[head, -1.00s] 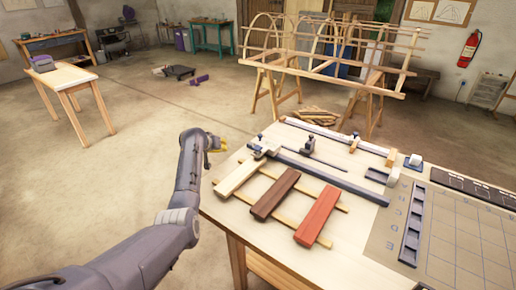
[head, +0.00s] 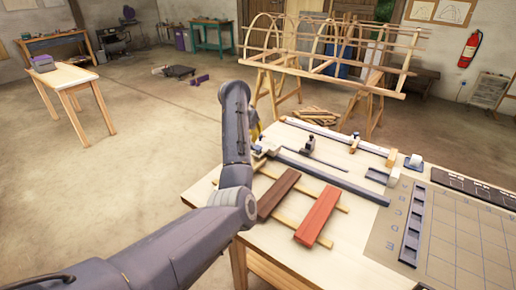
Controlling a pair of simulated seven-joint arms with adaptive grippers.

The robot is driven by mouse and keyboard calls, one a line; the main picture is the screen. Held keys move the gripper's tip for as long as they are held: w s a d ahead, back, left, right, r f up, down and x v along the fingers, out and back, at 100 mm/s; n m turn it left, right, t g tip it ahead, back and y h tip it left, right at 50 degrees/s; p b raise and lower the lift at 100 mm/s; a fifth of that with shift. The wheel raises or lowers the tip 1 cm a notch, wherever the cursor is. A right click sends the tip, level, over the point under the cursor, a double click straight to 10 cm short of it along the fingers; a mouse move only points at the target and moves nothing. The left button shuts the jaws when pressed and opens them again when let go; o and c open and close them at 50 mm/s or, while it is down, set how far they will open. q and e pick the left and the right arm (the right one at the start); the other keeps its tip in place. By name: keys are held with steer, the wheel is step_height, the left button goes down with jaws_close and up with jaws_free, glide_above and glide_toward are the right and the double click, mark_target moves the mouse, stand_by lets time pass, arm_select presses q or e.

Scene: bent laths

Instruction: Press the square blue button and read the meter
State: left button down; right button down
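A small blue-and-white block (head: 414,162) sits at the back right of the workbench (head: 345,262); it may be the square blue button, but it is too small to be sure. I cannot make out a meter for certain. My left arm reaches in from the lower left, over the bench's left end. My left gripper (head: 257,133) shows only as a yellowish bit behind the forearm, near the bench's back left corner and well left of the blue-and-white block. Its fingers are mostly hidden, so its opening cannot be told. My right gripper is not in view.
A brown board (head: 278,194) and a red board (head: 318,215) lie across wooden strips. A long grey bar (head: 330,177) runs behind them. A grey slotted rack (head: 412,225) and a gridded mat (head: 465,240) lie on the right. A wooden rib frame stands behind the bench.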

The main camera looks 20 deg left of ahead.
mark_target(256, 150)
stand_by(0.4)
arm_select(q)
steer(key=shift+x, duration=3.4)
steer(key=shift+f, duration=0.2)
steer(key=shift+s+f, duration=0.1)
steer(key=shift+f, duration=1.2)
